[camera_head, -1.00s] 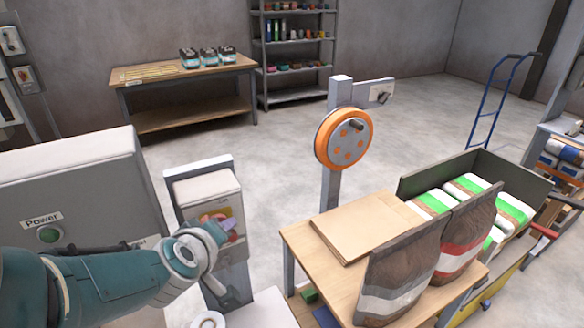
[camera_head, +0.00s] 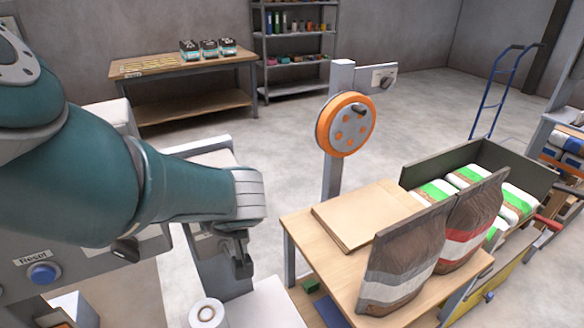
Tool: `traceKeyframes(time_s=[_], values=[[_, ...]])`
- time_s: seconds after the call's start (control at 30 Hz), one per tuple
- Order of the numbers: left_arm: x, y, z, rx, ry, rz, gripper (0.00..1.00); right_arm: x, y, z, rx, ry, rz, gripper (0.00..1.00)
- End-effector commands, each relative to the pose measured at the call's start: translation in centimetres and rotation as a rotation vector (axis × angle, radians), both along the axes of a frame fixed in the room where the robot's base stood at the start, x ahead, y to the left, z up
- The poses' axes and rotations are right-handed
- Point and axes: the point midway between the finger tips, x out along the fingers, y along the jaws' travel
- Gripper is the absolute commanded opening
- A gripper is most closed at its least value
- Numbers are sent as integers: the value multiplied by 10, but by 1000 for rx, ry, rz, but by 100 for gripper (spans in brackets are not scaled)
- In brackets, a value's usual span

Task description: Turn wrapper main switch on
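My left arm comes in from the left, and its gripper (camera_head: 241,262) hangs fingers down in front of a grey post unit. Its fingers look close together, but I cannot tell whether they are open or shut. The arm covers most of the machine cabinet and the front of the post unit, whose pale top (camera_head: 200,150) still shows. A blue button (camera_head: 43,273) under a "Reset" label shows at lower left. A grey plate with a dark rotary knob (camera_head: 388,80) sits on the upright post beside an orange wheel; no label is readable there. My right gripper is out of view.
A wooden table (camera_head: 295,225) holds cardboard sheets (camera_head: 365,215) and two brown bags (camera_head: 400,260). An orange-rimmed wheel (camera_head: 346,125) is on the post. A white roll (camera_head: 207,313) lies near the gripper. Open floor (camera_head: 430,110) lies behind.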

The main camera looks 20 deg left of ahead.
Motion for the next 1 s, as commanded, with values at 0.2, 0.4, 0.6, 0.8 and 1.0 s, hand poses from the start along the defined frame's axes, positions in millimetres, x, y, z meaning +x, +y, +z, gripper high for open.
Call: traceKeyframes(time_s=[0.2,0.4,0.6,0.8,1.0], values=[[3,5,4,23,9,4,0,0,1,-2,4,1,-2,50],[3,5,5,25,9,2,0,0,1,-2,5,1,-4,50],[3,5,5,25,9,3,50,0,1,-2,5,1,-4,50],[2,3,3,20,12,1,55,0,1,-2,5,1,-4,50],[0,1,4,17,15,-1,55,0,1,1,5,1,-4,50]])
